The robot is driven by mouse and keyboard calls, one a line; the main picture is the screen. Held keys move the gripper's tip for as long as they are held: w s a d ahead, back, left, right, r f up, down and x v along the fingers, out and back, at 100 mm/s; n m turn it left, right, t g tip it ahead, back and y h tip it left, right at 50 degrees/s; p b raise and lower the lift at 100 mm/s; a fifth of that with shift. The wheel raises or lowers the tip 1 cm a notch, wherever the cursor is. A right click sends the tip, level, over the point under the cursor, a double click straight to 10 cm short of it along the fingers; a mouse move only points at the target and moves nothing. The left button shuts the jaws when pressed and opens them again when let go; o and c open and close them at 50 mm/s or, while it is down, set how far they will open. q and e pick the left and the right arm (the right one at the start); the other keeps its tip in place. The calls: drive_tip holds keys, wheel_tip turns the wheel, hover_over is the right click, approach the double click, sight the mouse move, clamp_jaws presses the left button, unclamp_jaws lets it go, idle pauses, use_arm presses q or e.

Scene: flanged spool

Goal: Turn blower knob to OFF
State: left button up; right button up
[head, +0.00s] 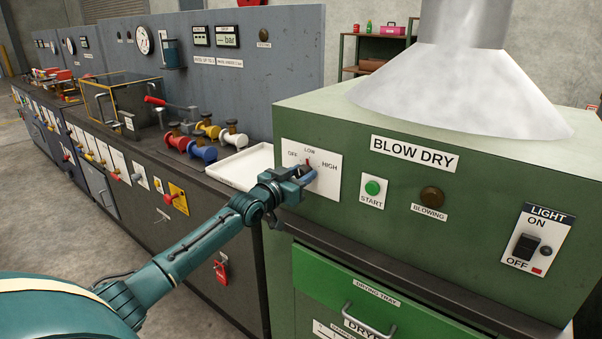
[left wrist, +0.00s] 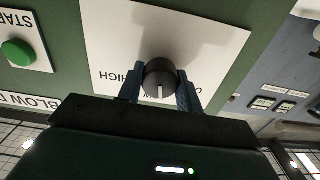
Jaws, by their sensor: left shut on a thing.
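The blower knob (left wrist: 160,78) is a dark round knob with a white pointer line, on a white plate (head: 326,185) marked OFF, LOW and HIGH on the green BLOW DRY cabinet. In the head view a small red mark shows just under LOW. My right gripper is not in view.
To the right on the panel are a green START button (head: 372,187), a brown BLOWING lamp (head: 431,196) and a LIGHT switch (head: 525,246). A white tray (head: 240,166) and several coloured spools (head: 202,152) lie on the bench at left. A drawer handle (head: 368,318) sticks out below.

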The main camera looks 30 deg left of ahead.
use_arm(q)
drive_tip(key=n, duration=0.3)
drive_tip(key=shift+n, duration=3.1)
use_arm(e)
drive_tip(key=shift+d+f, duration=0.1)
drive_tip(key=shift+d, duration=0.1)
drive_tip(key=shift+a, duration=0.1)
use_arm(q)
drive_tip(key=o, duration=1)
